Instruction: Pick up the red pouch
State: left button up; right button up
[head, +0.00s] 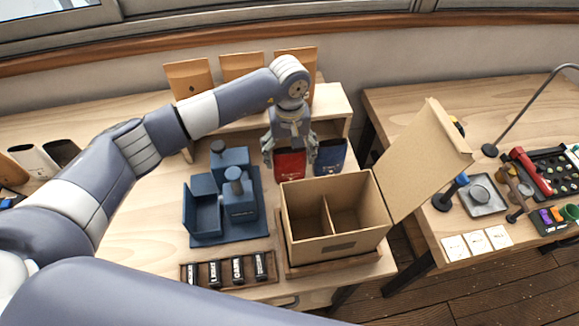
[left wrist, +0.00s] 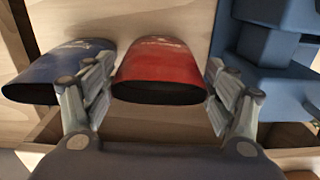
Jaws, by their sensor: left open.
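The red pouch (head: 290,165) stands upright on the table at the front of a low wooden shelf, left of a blue pouch (head: 330,158). My left gripper (head: 290,158) reaches down over the red pouch. In the left wrist view the red pouch (left wrist: 160,68) lies between the two spread fingers of my left gripper (left wrist: 158,90), with a finger on each side. The left finger in that view is between the red pouch and the blue pouch (left wrist: 62,72). Whether the fingers touch the red pouch is not clear. My right gripper is not in view.
An open cardboard box (head: 335,245) with a divider and raised lid stands in front of the pouches. A blue device (head: 225,205) stands to the left. Brown pouches (head: 188,78) stand on the shelf behind. Several labelled pieces (head: 237,268) lie in a front tray.

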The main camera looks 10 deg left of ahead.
pick_arm(q)
jog(key=shift+c, duration=0.3)
jog(key=c, duration=0.4)
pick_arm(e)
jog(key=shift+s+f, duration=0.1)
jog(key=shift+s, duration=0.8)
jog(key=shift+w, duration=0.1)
